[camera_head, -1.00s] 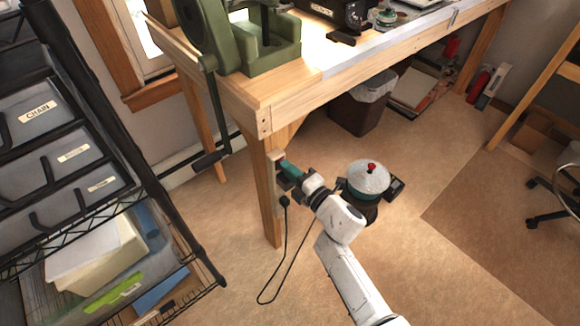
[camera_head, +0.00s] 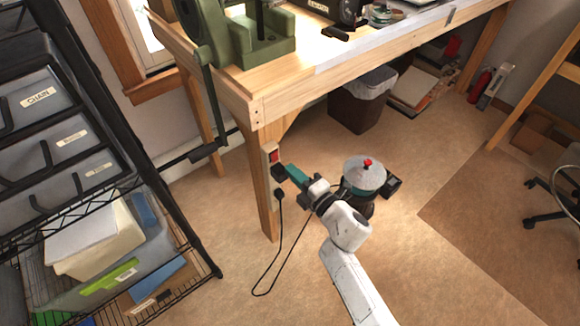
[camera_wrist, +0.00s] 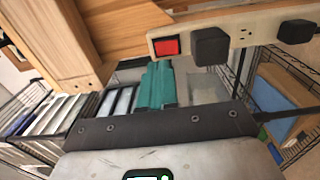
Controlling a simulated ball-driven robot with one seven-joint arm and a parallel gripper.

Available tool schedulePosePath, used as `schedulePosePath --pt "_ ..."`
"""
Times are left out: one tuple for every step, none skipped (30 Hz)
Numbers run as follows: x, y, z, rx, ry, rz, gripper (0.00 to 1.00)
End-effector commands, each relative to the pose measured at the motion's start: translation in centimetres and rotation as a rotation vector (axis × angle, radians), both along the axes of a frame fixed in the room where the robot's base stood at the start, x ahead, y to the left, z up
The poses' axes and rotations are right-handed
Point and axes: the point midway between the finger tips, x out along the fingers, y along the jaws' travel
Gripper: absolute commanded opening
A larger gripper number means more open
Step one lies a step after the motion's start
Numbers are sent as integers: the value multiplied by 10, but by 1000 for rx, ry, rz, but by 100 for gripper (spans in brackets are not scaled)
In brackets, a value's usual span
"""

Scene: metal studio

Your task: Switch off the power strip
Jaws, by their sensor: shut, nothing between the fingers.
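The beige power strip (camera_head: 268,148) is fixed upright on the wooden bench leg. Its red switch (camera_head: 274,156) is at the upper end, with black plugs below. In the wrist view the strip (camera_wrist: 186,44) runs across the top right, the red switch (camera_wrist: 167,46) at its left end. I cannot tell which way the switch is tipped. My gripper (camera_head: 291,170) has teal fingers, shut and empty, just right of the strip and slightly below the switch. In the wrist view the fingers (camera_wrist: 156,84) appear below the switch, with a visible gap.
A black cord (camera_head: 281,240) hangs from the lower plug to the floor. The wooden bench (camera_head: 300,92) overhangs the strip. A wire rack (camera_head: 195,240) stands left. Floor to the right is open.

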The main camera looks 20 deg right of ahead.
Motion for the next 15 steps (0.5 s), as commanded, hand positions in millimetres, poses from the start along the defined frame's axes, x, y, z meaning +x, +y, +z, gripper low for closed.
schedulePosePath --pt "-8 -3 1 2 4 -4 0" --pt "-11 -5 1 2 4 -4 0" --pt "-17 -7 2 1 3 -4 0" --pt "-21 -8 1 1 4 -4 0" --pt "-25 -10 1 1 4 -5 0" --pt "-31 -11 2 2 4 -4 0" --pt "-36 -12 2 2 4 -3 0" --pt "-41 -14 2 2 4 -4 0" --pt "-47 -17 2 2 4 -5 0" --pt "-52 -18 2 2 4 -5 0" --pt "-56 -20 3 1 4 -4 0" --pt "-61 -21 2 1 4 -4 0" --pt "-65 -22 2 2 4 -4 0" --pt "-68 -24 3 2 3 -4 0" --pt "-71 -25 3 3 2 -4 0"
